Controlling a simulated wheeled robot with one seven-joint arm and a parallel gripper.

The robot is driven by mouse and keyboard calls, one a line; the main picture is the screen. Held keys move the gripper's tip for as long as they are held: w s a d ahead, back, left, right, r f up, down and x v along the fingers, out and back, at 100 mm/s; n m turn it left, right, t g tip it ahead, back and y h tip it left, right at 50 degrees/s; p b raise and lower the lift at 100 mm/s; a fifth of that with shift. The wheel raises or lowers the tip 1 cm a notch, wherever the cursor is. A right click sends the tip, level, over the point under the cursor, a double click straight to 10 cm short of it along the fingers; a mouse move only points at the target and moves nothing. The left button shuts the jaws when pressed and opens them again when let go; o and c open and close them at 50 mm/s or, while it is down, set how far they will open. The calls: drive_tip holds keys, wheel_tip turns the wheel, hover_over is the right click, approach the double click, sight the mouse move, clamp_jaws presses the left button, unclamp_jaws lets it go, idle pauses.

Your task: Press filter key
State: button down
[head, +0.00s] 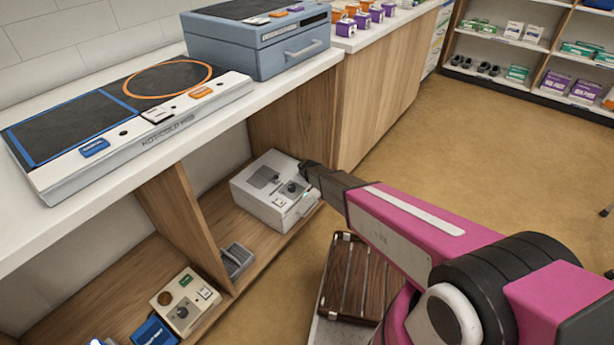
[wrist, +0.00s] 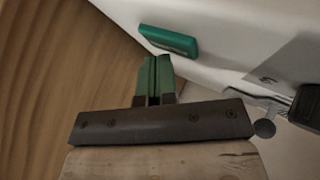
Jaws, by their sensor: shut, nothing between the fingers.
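A white boxy device (head: 262,205) with a dark dial, a grey panel and a front handle stands on the lower shelf under the counter. In the wrist view, a green key (wrist: 168,41) sits on a white surface, which appears to be this device. No label can be read on the key, so I cannot tell if it is the filter key. My gripper (wrist: 153,60) is shut and empty, its green fingertips close below the key; I cannot tell if they touch. In the head view, my gripper (head: 310,168) is at the device's right back corner.
A wooden divider (head: 187,222) stands left of the device, with a beige box (head: 186,302) and a small grey item (head: 236,260) near it. The white counter (head: 112,208) overhangs the shelf.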

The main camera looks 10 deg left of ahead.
drive_tip(key=shift+f, duration=0.15)
idle(0.4)
drive_tip(key=shift+r, duration=0.85)
drive_tip(key=shift+r, duration=0.1)
drive_tip(key=shift+r, duration=2.4)
